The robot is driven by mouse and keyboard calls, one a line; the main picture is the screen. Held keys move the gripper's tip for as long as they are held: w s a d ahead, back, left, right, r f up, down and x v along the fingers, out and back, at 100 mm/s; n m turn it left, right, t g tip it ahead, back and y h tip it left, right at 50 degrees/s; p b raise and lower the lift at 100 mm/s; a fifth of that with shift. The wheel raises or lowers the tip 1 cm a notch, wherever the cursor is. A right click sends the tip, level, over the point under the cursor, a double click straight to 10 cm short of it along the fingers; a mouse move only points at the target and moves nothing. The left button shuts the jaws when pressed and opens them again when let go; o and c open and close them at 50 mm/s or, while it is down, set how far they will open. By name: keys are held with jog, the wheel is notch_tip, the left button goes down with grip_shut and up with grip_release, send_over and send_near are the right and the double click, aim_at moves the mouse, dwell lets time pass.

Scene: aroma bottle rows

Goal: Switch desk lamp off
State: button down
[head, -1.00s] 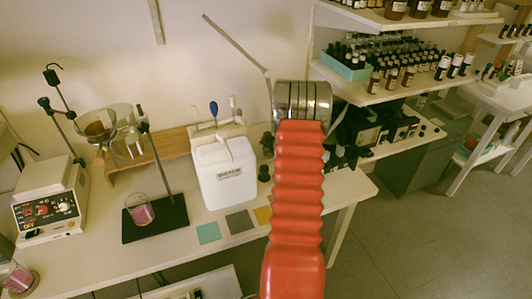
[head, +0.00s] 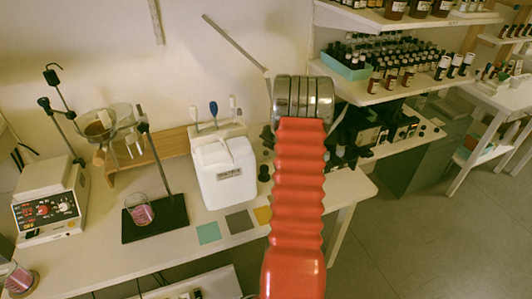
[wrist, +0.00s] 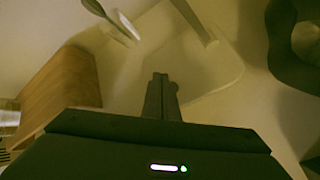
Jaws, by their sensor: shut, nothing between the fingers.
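I cannot pick out a desk lamp for certain in either view. A white box-shaped unit (head: 228,185) stands on the bench in the head view. It has a blue-tipped lever (head: 213,110) between two pale ones, a left (head: 194,116) and a right (head: 232,104), all roughly upright. My gripper shows in the wrist view (wrist: 161,88), with its dark fingers together and empty, in front of a pale surface. Pale upright shapes (wrist: 122,24) lie beyond the fingers. In the head view my red arm hides the gripper.
A wooden stand (head: 150,150) and a rod stand with a dark base (head: 165,222) are left of the white unit. A dial instrument (head: 48,205) is at far left. Bottle shelves (head: 400,88) are at right. Coloured squares (head: 208,233) lie at the bench front.

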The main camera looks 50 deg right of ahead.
notch_tip(320, 180, up, 4)
jog(key=shift+r, duration=0.15)
dwell(0.4)
jog(key=shift+s, duration=0.15)
dwell(0.4)
